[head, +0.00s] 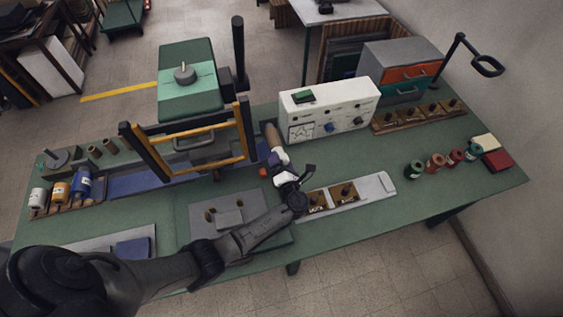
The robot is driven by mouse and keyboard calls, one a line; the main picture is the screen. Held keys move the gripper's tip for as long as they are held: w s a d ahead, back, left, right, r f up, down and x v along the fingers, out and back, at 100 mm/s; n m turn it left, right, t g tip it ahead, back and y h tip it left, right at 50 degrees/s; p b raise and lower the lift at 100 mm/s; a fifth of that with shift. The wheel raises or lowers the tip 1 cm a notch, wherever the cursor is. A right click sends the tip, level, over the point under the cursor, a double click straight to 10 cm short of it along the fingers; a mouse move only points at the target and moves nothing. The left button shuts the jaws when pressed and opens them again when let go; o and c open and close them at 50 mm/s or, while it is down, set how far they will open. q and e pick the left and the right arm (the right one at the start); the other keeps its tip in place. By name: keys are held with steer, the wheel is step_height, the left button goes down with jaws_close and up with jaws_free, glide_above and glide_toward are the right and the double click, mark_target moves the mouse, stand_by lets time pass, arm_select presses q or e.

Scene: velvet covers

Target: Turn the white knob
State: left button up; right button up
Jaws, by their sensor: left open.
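The white control box (325,108) stands upright on the green bench. My left arm reaches in from the lower left. My left gripper (290,170) is open, in front of and below the box's left end, apart from the knobs. No held thing shows in it. My right gripper is out of view.
A green press with a yellow and black frame (186,145) stands left of the gripper. A tan cylinder (272,134) is beside the box. A grey tray with wooden blocks (375,184) lies in front. Coloured spools (437,160) are at the right. The bench between box and spools is clear.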

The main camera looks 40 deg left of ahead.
arm_select(q)
steer(key=c, duration=0.9)
steer(key=shift+n, duration=0.3)
